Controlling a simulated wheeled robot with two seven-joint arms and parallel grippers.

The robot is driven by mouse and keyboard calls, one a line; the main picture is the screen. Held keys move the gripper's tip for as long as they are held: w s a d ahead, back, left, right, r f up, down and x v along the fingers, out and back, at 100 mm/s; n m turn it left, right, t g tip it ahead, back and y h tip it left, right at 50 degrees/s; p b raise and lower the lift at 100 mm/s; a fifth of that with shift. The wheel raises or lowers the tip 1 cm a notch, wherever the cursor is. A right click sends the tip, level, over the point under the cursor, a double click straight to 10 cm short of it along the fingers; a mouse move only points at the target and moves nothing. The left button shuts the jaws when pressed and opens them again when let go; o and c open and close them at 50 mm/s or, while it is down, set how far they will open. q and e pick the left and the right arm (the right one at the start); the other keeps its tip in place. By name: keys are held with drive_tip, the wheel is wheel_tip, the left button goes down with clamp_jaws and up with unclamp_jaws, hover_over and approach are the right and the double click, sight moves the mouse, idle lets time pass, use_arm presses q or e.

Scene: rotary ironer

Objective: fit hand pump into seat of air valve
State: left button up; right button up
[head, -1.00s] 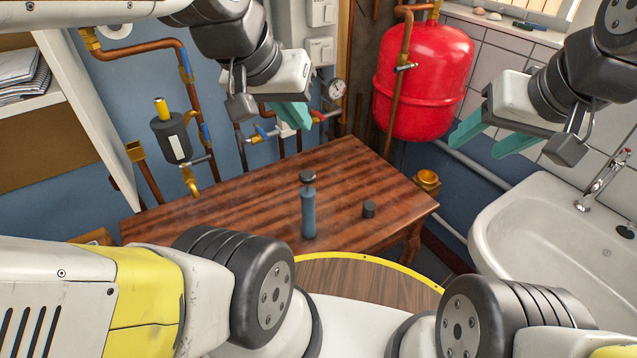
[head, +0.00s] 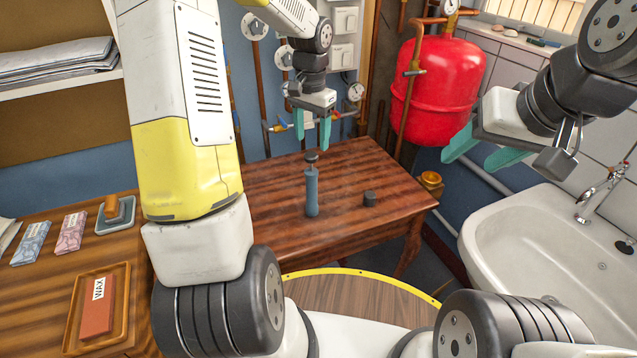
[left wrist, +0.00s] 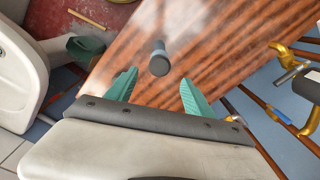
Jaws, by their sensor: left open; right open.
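The hand pump (head: 312,190) is a blue-grey cylinder with a dark knob, standing upright on the wooden table. My left gripper (head: 312,128) is open and empty, fingers downward, above and seemingly behind the pump. In the left wrist view the pump (left wrist: 158,50) appears just beyond the gap between the open fingers (left wrist: 160,77), apart from them. A brass cup-shaped fitting (head: 431,180) stands beyond the table's right corner; I cannot tell if it is the air valve's seat. My right gripper (head: 467,157) is open and empty, left of the sink.
A red tank (head: 437,90) and pipes line the back wall. A white sink (head: 480,235) is at right. A side bench holds a wax tray (head: 70,335) at left.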

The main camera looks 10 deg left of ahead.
sight(312, 170)
use_arm(q)
drive_tip(key=f, duration=0.9)
drive_tip(key=shift+s+f, duration=0.15)
drive_tip(key=shift+s, duration=0.1)
clamp_jaws()
idle(1.1)
